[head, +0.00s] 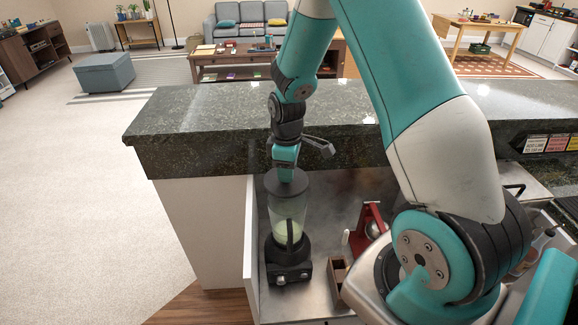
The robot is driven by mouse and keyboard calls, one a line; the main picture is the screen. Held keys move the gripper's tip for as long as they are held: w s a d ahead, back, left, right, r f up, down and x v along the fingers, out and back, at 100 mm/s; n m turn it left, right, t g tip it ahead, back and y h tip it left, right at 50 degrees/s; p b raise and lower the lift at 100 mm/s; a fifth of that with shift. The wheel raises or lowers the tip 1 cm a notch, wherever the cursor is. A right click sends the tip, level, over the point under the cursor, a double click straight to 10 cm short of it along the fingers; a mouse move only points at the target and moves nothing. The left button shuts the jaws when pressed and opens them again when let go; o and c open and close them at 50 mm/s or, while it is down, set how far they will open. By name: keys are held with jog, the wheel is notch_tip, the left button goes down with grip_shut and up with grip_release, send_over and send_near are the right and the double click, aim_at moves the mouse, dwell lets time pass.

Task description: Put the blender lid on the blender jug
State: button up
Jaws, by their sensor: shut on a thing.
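The blender jug (288,208) stands upright on its black base (288,261) on the steel worktop. It is clear, with something pale green low inside. The dark round blender lid (285,182) is at the jug's mouth. From this view I cannot tell whether it is seated or just above the rim. My gripper (285,167) points down right over the jug and is shut on the lid. The fingertips and the part of the lid they grip are small and partly hidden.
A raised dark granite counter (200,122) runs behind the blender. A red device (368,228) and a small brown wooden box (338,272) stand to the right of the blender. A pale panel edge (250,245) is close on the left. Some steel worktop (325,200) is bare behind.

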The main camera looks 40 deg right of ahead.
aim_at(288, 187)
jog(key=shift+d+f+b, duration=0.1)
jog(key=shift+f+b, duration=2.65)
jog(key=shift+f, duration=0.65)
jog(key=shift+f+b, duration=0.4)
jog(key=shift+f, duration=0.15)
jog(key=o, duration=1)
jog(key=shift+r, duration=0.1)
